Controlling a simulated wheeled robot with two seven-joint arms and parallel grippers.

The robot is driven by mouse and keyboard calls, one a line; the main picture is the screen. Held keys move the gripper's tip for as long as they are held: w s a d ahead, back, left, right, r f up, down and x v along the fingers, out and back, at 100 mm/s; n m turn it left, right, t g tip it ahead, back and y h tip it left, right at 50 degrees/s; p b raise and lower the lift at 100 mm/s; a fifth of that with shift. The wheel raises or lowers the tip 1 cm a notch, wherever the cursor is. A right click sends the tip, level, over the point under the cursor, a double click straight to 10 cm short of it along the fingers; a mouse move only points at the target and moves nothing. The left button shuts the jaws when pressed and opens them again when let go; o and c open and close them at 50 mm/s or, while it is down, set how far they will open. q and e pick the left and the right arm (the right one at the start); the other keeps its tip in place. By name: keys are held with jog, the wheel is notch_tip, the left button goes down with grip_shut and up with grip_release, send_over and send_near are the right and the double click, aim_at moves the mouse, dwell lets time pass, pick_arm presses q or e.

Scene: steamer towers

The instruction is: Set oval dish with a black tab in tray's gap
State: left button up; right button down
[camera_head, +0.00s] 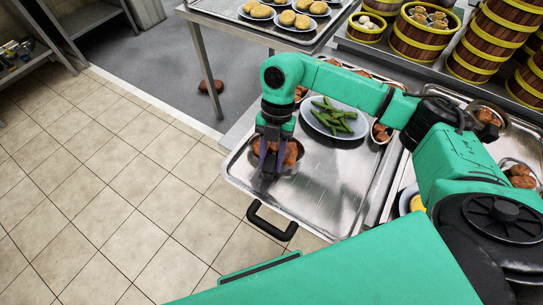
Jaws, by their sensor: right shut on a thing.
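A small metal dish of brown food (291,155) is at the left front part of the metal tray (330,190). My right gripper (270,168) points down at the dish's near left side and is shut on it. The fingers cover part of the dish, and I cannot make out a black tab. I cannot tell whether the dish touches the tray floor. An oval white plate of green pods (335,119) lies behind and right of it on the tray. My left gripper is not in view.
The tray has a black handle (271,223) at its front. Its right front floor is bare. More small dishes of brown food (381,132) stand behind and right, partly hidden by my arm. Steamer towers (486,45) stand at the back right. A brown object (211,87) lies on the floor.

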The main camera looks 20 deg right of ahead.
dwell(0.3)
jog(key=shift+f+b, duration=0.3)
jog(key=shift+f, duration=0.15)
jog(key=shift+c, duration=2.2)
grip_release()
jog(key=b+v, duration=0.1)
jog(key=v, duration=1.3)
jog(key=shift+w+r, duration=0.15)
jog(key=shift+r, duration=0.1)
